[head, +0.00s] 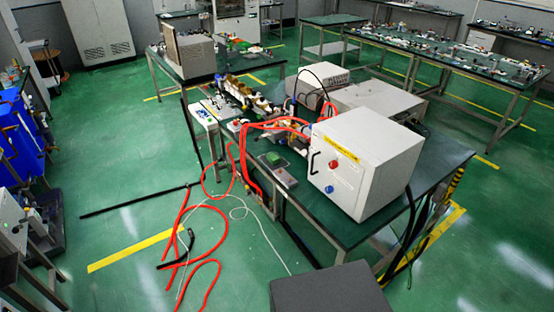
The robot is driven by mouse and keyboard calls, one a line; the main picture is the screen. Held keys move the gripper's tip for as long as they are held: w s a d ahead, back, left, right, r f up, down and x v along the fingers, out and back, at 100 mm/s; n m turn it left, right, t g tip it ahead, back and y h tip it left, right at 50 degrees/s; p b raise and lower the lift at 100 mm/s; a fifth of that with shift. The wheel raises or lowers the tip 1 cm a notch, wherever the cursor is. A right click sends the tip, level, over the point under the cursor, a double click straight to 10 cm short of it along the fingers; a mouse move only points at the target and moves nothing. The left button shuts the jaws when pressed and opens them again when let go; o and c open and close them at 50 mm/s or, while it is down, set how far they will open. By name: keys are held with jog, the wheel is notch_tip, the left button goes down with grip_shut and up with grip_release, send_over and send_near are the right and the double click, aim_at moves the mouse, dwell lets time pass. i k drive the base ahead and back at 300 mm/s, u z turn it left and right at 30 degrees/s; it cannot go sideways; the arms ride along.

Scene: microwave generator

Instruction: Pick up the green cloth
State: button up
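I cannot pick out a green cloth for certain. A small bright green item (272,158) lies near the front edge of the middle table (440,160), left of the white box; it is too small to tell whether it is cloth. Another flat green patch (252,49) lies on the table at the back left, also unclear. My gripper is not in view.
A large white box (366,165) with red and blue knobs stands on the middle table. Red hoses (186,225) and thin cables trail onto the floor. A black bar (140,201) lies near the floor.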

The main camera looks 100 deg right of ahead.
aim_at(274, 158)
jog(key=z, duration=3.2)
jog(key=i, duration=1.3)
jog(key=u, duration=0.95)
jog(key=i, duration=0.55)
